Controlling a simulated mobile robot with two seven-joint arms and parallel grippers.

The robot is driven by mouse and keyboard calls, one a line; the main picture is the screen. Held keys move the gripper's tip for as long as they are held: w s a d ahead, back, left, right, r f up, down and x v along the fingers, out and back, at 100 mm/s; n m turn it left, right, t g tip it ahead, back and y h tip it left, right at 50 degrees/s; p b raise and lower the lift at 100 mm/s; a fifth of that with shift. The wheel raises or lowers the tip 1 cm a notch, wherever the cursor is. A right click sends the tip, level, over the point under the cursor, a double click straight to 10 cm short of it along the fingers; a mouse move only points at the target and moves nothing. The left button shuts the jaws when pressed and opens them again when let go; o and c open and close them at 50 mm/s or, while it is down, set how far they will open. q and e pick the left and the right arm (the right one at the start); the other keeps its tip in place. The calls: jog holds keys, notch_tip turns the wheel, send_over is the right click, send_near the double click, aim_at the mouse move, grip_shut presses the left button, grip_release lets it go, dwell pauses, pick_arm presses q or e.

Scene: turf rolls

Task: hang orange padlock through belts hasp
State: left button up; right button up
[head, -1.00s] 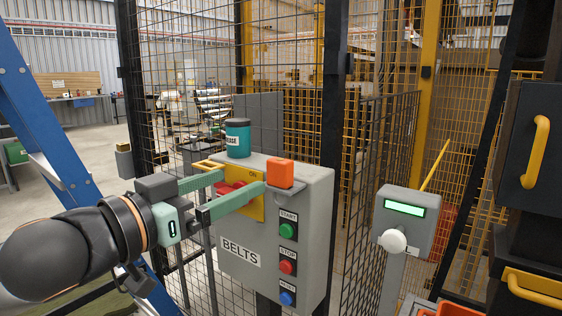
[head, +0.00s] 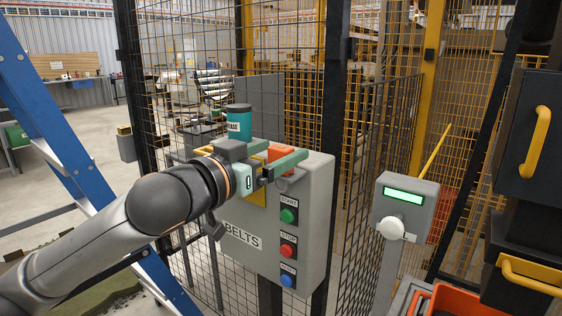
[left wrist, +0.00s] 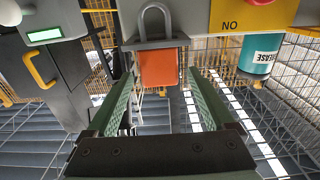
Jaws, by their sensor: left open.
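The orange padlock (head: 281,152) has its body on a small grey ledge on the upper front of the grey BELTS box (head: 319,215). In the left wrist view, which looks upside down, its orange body (left wrist: 157,68) and grey shackle (left wrist: 155,20) show on opposite sides of the ledge (left wrist: 128,45). My left gripper (head: 288,148) is open. Its green fingers lie on either side of the padlock body, with visible gaps in the left wrist view (left wrist: 161,76). The yellow ON plate (left wrist: 240,18) is beside the padlock; I cannot make out the hasp. My right gripper is out of view.
A teal grease can (head: 239,122) stands on top of the box, close to my left wrist. Start, stop and another button line the box front. A grey post unit (head: 404,208) stands to the right, a mesh fence behind, a blue ladder (head: 62,150) at left.

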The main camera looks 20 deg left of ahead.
pick_arm(q)
grip_shut()
dwell(0.7)
